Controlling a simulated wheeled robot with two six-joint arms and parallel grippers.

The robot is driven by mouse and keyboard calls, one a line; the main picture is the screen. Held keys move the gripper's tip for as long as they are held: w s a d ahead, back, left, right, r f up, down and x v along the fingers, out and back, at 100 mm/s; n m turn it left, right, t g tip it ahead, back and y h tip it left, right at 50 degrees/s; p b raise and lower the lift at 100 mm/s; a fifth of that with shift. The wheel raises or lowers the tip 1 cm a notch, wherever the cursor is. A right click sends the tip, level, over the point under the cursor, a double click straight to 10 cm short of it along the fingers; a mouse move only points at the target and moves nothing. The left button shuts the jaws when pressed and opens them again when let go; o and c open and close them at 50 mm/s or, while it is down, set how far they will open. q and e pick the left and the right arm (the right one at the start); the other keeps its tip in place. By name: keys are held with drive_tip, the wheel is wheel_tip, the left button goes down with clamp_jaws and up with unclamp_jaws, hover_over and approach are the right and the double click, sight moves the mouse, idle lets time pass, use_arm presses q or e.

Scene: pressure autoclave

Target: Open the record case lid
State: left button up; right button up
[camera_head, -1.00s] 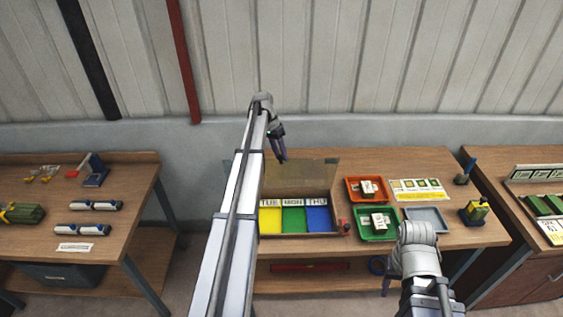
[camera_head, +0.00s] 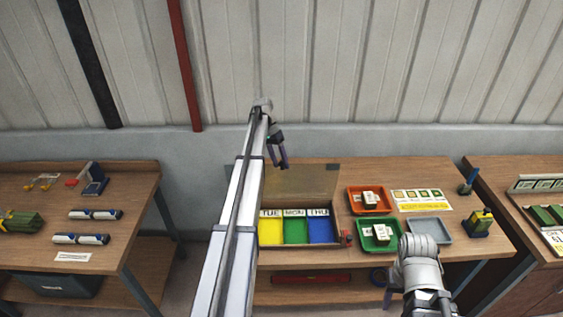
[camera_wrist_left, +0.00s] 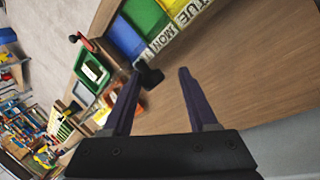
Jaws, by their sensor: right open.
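The record case (camera_head: 262,246) stands on the middle bench, with yellow, green and blue sections labelled TUE, MON and THU. Its brown lid (camera_head: 310,183) is swung back behind the sections, which lie uncovered. A small dark tab (camera_head: 333,167) sits at the lid's far right corner. My left gripper (camera_head: 282,167) is open and empty over the lid's far part; whether it touches the lid I cannot tell. In the left wrist view its spread fingers (camera_wrist_left: 160,82) are before a broad brown surface. My right gripper (camera_head: 389,297) is low by the bench front, mostly hidden by its arm.
Right of the case are an orange tray (camera_head: 353,205), a green tray (camera_head: 365,246), a grey tray (camera_head: 445,238) and a card (camera_head: 421,208). A small red item (camera_head: 346,238) is at the case's right side. The wall is close behind the bench.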

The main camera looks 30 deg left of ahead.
use_arm(q)
drive_tip(key=shift+o, duration=0.7)
drive_tip(key=shift+a, duration=0.1)
drive_tip(key=shift+o, duration=0.2)
drive_tip(key=shift+d+r, duration=0.1)
drive_tip(key=shift+d, duration=0.1)
drive_tip(key=p+v, duration=0.7)
drive_tip(key=shift+a+r, duration=0.25)
drive_tip(key=shift+r, duration=0.1)
drive_tip(key=shift+d, duration=0.1)
